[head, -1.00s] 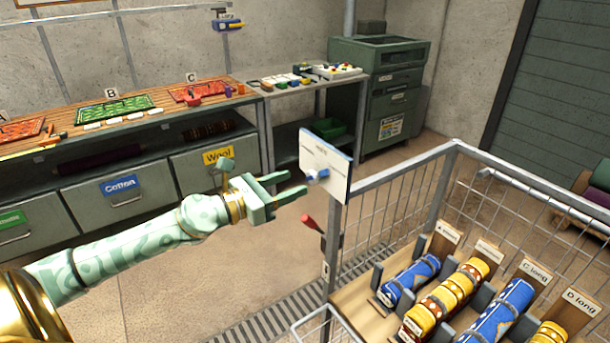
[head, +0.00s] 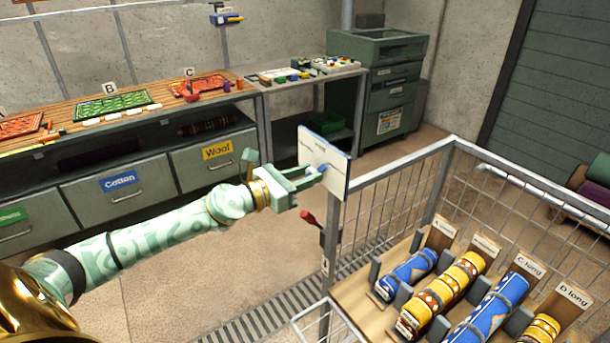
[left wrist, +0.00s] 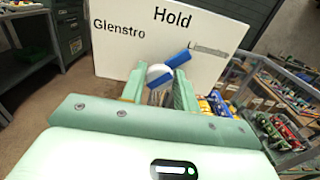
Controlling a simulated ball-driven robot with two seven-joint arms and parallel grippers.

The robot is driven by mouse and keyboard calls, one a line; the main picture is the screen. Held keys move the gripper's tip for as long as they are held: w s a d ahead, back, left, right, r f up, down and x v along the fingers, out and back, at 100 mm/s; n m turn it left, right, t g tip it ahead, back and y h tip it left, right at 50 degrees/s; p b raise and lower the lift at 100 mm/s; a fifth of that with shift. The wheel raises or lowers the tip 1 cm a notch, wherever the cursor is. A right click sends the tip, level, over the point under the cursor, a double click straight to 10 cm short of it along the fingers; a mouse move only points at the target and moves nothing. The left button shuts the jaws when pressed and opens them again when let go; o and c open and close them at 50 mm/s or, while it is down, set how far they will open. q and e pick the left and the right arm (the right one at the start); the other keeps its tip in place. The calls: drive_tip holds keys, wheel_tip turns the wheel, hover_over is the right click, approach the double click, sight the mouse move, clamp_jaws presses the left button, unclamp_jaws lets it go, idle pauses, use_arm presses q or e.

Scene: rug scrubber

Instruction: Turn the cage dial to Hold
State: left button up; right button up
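The white dial board (head: 335,178) stands at the cage's near left corner post. In the left wrist view the board (left wrist: 115,52) reads "Hold" at the top, "Glenstro" at left and a partly blurred label at right. The cage dial (left wrist: 165,74) is a blue bar on a pale hub; its upper end slants up and right, toward the right-hand label. My left gripper (head: 312,178) is at the dial, its two fingers on either side of the hub with a gap between them. Whether a finger touches the dial is unclear. My right gripper is out of view.
The wire cage (head: 400,168) stands at right, with rolled rugs (head: 455,290) in labelled slots inside. A red-handled lever (head: 308,217) is on the post just below the board. The workbench with drawers (head: 130,195) stands behind my left arm. Open floor lies between.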

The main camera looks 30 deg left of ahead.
use_arm(q)
drive_tip(key=shift+n, duration=0.4)
drive_tip(key=n+p, duration=0.2)
drive_tip(key=n, duration=0.1)
drive_tip(key=shift+a+r+n, duration=0.1)
drive_tip(key=shift+r+n, duration=0.05)
drive_tip(key=shift+n, duration=0.25)
drive_tip(key=n+p, duration=0.2)
drive_tip(key=n, duration=0.2)
drive_tip(key=shift+n+p, duration=0.3)
drive_tip(key=shift+n, duration=0.4)
drive_tip(key=shift+a, duration=0.1)
